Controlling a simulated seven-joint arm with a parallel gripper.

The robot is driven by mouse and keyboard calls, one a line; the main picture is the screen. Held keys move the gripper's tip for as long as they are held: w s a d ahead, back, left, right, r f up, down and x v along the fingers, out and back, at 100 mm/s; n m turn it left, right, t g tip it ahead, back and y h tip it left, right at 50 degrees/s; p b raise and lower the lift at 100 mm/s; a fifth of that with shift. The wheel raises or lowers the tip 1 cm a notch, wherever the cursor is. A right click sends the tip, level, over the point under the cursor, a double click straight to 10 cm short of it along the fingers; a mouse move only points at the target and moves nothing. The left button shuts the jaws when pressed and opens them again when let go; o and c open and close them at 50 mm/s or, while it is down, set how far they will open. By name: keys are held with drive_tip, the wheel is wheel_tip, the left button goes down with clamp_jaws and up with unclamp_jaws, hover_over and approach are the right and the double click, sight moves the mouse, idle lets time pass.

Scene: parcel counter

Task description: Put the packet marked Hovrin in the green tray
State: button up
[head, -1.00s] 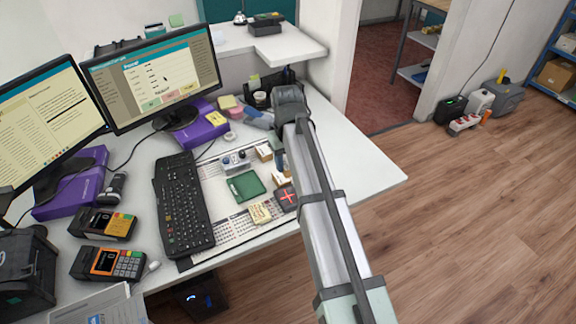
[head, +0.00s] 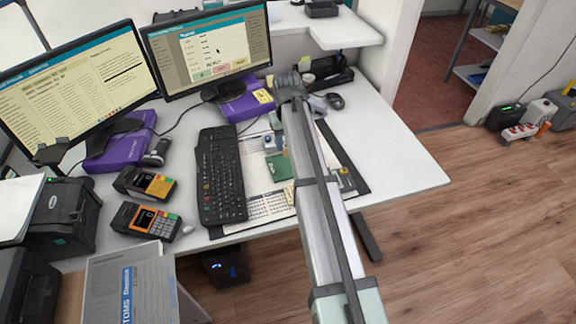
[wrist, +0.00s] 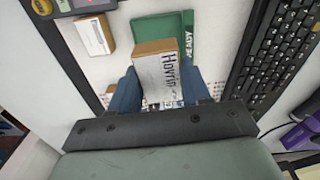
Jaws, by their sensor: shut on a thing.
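The packet marked Hovrin (wrist: 157,71) is a small brown carton with a white label. In the wrist view my gripper (wrist: 160,88) is shut on it, one blue finger at each side. The green tray (wrist: 184,24) lies beyond the packet in that view, partly covered by it, with READY on its edge. How high the packet is above the tray I cannot tell.
A white-topped carton (wrist: 95,35) stands left of the tray in the wrist view. The black keyboard (head: 220,175) lies to the tray's left in the head view, with card terminals (head: 145,221) farther left. Monitors stand behind. The desk's right side is mostly clear.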

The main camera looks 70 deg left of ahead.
sight(287, 166)
drive_tip(key=shift+w+a, duration=0.1)
drive_tip(key=shift+a, duration=0.8)
drive_tip(key=shift+d+f, duration=0.1)
drive_tip(key=shift+f, duration=4.85)
drive_tip(key=shift+f, duration=0.1)
drive_tip(key=o, duration=1.3)
wheel_tip(287, 166, up, 12)
drive_tip(key=shift+r, duration=0.15)
